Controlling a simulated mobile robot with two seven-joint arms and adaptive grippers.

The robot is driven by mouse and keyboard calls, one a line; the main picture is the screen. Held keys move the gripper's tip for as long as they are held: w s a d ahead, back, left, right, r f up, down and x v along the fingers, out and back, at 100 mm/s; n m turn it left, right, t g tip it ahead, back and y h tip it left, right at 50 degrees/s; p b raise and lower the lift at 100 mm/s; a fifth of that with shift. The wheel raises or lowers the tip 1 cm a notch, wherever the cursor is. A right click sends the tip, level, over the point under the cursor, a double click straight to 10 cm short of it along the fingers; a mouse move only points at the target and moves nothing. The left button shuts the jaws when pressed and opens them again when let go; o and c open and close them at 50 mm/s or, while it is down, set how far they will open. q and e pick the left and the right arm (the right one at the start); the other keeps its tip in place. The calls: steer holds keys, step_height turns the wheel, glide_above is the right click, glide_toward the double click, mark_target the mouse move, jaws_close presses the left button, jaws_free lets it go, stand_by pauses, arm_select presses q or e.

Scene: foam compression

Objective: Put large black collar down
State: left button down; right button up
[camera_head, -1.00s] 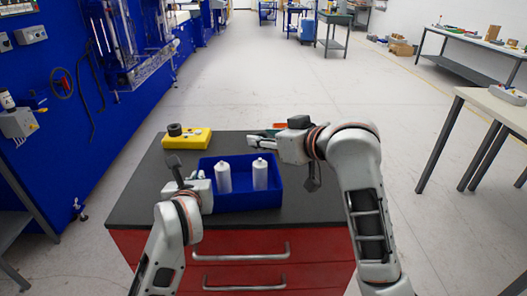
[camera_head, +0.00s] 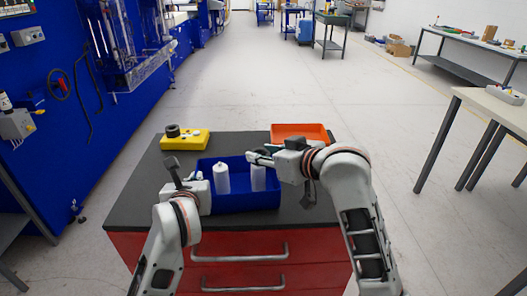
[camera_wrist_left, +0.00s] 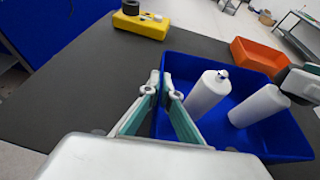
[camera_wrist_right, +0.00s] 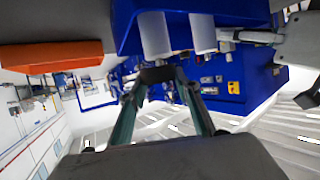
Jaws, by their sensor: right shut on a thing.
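My right gripper (camera_head: 254,157) is above the blue bin, beside the right-hand white bottle. In the right wrist view its fingers (camera_wrist_right: 158,78) are closed on a dark piece, the large black collar (camera_wrist_right: 158,73), seen edge-on. The head view hardly shows it. My left gripper (camera_wrist_left: 161,88) is empty beside the blue bin's left wall, its fingertips a little apart. Another black ring (camera_head: 172,131) sits on the yellow block (camera_head: 193,140) at the back left of the bench top.
The blue bin (camera_head: 245,203) holds two white bottles (camera_head: 222,179) (camera_head: 258,178). An orange tray (camera_head: 300,132) stands at the back right of the dark bench top (camera_head: 140,203). Bench top is clear left of the bin and between the yellow block and the orange tray.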

steer(key=o, duration=1.1)
steer(key=shift+r, duration=0.2)
steer(key=v, duration=1.2)
steer(key=shift+r, duration=0.3)
steer(key=shift+o, duration=0.4)
